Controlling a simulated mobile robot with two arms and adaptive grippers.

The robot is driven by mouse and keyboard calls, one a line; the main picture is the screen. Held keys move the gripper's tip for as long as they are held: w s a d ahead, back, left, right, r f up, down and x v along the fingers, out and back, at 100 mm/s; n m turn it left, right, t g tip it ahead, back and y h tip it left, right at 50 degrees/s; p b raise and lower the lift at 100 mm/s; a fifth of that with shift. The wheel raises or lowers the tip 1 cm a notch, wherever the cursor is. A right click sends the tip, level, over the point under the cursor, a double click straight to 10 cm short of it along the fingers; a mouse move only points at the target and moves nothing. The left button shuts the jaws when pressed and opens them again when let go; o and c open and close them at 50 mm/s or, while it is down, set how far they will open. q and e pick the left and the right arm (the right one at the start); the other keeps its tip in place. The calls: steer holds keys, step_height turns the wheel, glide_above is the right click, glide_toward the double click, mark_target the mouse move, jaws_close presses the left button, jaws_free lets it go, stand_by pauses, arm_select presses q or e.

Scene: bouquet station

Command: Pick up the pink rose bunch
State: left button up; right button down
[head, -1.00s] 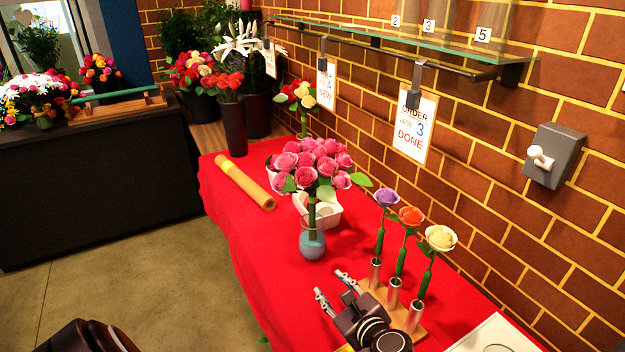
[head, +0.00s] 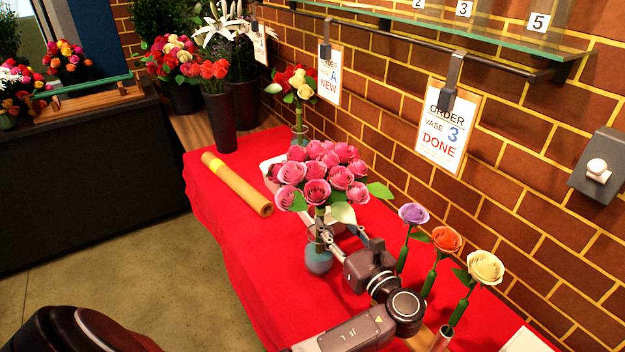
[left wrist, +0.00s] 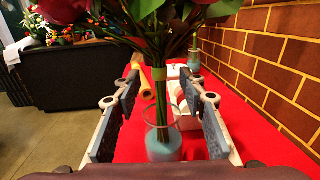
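The pink rose bunch (head: 320,178) stands upright in a small glass vase (head: 318,261) with a blue-grey bottom, on the red table. In the left wrist view its tied stems (left wrist: 160,98) rise from the vase (left wrist: 164,148), with a yellow-green band around them. My left gripper (head: 317,229) is at the stems, just above the vase. In the left wrist view its open fingers (left wrist: 160,82) stand on either side of the stems, with gaps on both sides. The blooms are cut off at the top there. My right gripper is not in view.
Single purple (head: 413,214), orange (head: 446,239) and cream (head: 485,267) roses stand right of my left arm. A paper roll (head: 237,184) lies left of the bunch. A red-and-cream bunch (head: 299,88) stands behind. The brick wall (head: 540,190) bounds the right side.

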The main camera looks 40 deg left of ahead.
mark_target(323, 206)
arm_select(q)
steer(key=shift+w+a, duration=0.3)
steer(key=shift+a, duration=0.3)
steer(key=shift+w+a+r, duration=0.1)
steer(key=shift+a+r, duration=0.05)
steer(key=shift+a, duration=0.1)
steer(key=shift+w+a+r+p, duration=0.15)
steer(key=shift+a+r+p, duration=0.15)
steer(key=shift+p, duration=0.15)
steer(key=p+x, duration=0.1)
steer(key=x, duration=0.3)
steer(key=shift+w+a, duration=0.15)
steer(key=shift+a, duration=0.15)
steer(key=shift+d, duration=0.1)
steer(key=shift+c, duration=0.6)
steer(key=c, duration=0.8)
jaws_close()
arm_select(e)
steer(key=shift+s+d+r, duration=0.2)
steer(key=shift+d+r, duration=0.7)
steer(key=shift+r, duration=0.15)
